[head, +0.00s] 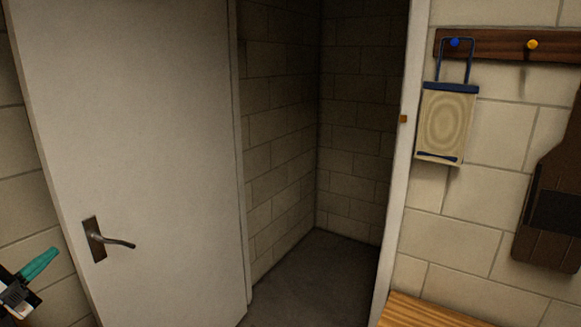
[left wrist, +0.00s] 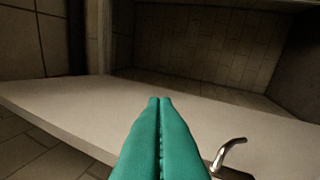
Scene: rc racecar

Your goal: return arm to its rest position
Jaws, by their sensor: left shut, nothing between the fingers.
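My left gripper (head: 42,262) has teal fingers and shows at the lower left of the head view, left of an open white door (head: 150,140). The gripper is shut and empty. In the left wrist view its two fingers (left wrist: 159,100) are pressed together, with the door (left wrist: 60,100) beyond them. The door's metal lever handle (head: 115,241) is to the right of the gripper; it also shows in the left wrist view (left wrist: 230,152), right of the fingers and apart from them. My right gripper is not in view.
The doorway opens onto a dark, block-walled space with a bare floor (head: 310,280). Right of the frame, a bag (head: 446,122) hangs from a wooden peg rail (head: 490,45). A dark brown object (head: 550,200) hangs farther right. A wooden surface (head: 440,312) is at the bottom.

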